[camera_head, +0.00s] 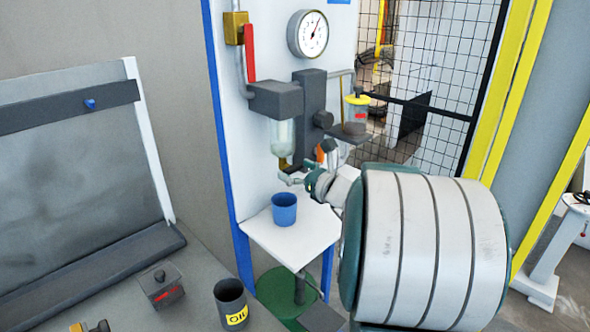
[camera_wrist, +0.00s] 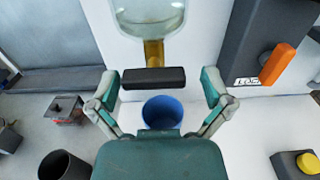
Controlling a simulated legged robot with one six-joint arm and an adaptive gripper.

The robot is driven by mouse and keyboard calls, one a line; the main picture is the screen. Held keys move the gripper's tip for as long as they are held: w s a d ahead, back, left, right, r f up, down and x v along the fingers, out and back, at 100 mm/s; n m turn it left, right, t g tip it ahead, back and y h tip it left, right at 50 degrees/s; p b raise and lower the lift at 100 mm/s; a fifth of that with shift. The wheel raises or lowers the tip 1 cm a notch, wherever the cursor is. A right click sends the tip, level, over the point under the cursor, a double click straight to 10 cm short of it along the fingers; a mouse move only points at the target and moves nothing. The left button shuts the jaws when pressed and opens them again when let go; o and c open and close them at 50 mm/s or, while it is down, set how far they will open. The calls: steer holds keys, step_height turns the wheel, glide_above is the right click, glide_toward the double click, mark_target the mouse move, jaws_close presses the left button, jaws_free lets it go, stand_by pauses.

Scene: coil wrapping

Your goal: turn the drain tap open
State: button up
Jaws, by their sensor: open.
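The drain tap hangs under the clear bowl (camera_head: 283,138) of the wall-mounted filter unit. In the wrist view it is a brass stem (camera_wrist: 154,53) with a black bar handle (camera_wrist: 153,78) lying crosswise. In the head view only a bit of brass (camera_head: 284,163) shows below the bowl. My gripper (camera_head: 287,180) is just below the tap in the head view. In the wrist view my gripper (camera_wrist: 160,85) is open, with one finger on each side of the handle. Gaps show between handle and fingers. A blue cup (camera_head: 284,212) stands on the white shelf under the tap.
A red lever (camera_head: 250,52) and a gauge (camera_head: 308,34) are above. An orange lever (camera_wrist: 278,64) is right of the tap. A yellow-lidded jar (camera_head: 357,108) stands on a small side shelf. A dark oil can (camera_head: 230,303) and a grey box (camera_head: 161,285) are lower left.

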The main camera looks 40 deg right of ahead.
steer(key=shift+a, duration=0.5)
steer(key=c, duration=0.3)
steer(key=shift+d, duration=0.1)
steer(key=c, duration=0.5)
steer(key=shift+d, duration=0.2)
steer(key=shift+c, duration=1.2)
steer(key=shift+n, duration=0.4)
steer(key=shift+a+n, duration=0.1)
steer(key=shift+n, duration=2.5)
steer(key=shift+f, duration=0.1)
